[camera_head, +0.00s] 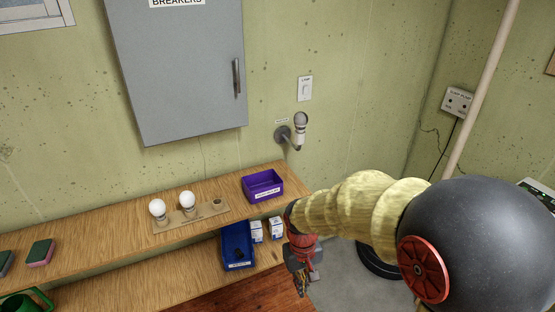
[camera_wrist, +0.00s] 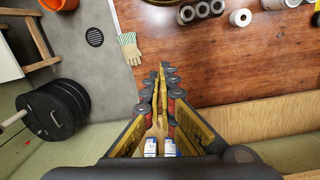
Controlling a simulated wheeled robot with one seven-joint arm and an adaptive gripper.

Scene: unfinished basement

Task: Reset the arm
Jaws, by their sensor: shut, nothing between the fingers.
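My arm reaches in from the right in the head view, and my gripper (camera_head: 301,278) hangs low in front of the shelf's right end. In the wrist view my gripper (camera_wrist: 162,70) is shut, with its fingertips meeting and nothing between them. It points down over the edge of a reddish-brown wooden table (camera_wrist: 215,60). Part of the shelf behind is hidden by my arm in the head view.
The wooden shelf (camera_head: 115,230) holds bulbs in a holder (camera_head: 190,215), a purple bin (camera_head: 262,186) and, lower, a blue bin (camera_head: 237,246). A wall lamp (camera_head: 300,125) and grey breaker box (camera_head: 180,70) are behind. Weight plates (camera_wrist: 55,108) and a glove (camera_wrist: 129,48) show in the wrist view.

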